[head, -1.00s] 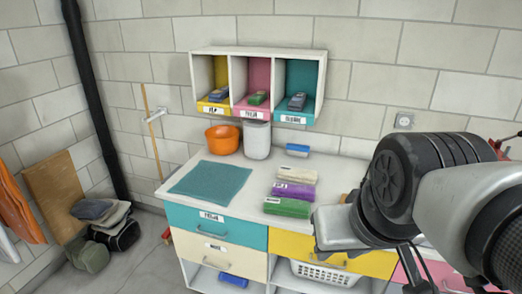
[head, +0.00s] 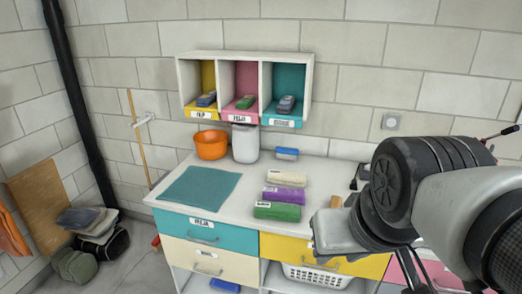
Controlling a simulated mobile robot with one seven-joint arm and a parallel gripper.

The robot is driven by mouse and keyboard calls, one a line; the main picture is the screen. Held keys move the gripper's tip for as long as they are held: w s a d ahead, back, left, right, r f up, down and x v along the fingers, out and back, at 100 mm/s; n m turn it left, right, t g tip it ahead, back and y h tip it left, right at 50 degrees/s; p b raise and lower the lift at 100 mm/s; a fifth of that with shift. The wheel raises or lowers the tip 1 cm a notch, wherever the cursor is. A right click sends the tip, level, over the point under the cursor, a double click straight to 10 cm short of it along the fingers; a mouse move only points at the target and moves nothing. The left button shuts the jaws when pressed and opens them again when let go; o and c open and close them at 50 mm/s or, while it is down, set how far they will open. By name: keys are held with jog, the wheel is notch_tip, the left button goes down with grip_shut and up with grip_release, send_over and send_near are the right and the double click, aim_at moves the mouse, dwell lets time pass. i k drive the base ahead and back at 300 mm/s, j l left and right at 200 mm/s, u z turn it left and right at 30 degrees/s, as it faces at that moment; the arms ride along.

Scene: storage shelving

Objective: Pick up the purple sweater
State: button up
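The purple sweater (head: 285,194) is a folded, flat bundle with a white label on its left part. It lies on the white countertop (head: 240,222) in the head view. It sits between a cream folded garment (head: 290,178) behind it and a green one (head: 278,211) in front. My arm comes in from the right, and its light grey end part (head: 338,232) is to the right of the garments, apart from the purple sweater in the picture. The fingers of my gripper cannot be made out, so its opening is unclear.
A teal cloth (head: 201,188) lies flat on the counter's left. An orange bowl (head: 211,144), a white canister (head: 245,143) and a blue-and-white item (head: 287,153) stand at the back. A wall cubby (head: 248,54) hangs above. A white basket (head: 318,275) is under the yellow drawer (head: 340,262).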

aim_at(285, 194)
jog(key=i+j+z, duration=0.35)
jog(key=i+j, duration=0.15)
jog(key=i+j+z, duration=0.4)
jog(key=j, duration=0.2)
jog(key=i+j+u, duration=0.15)
jog(key=i, duration=0.15)
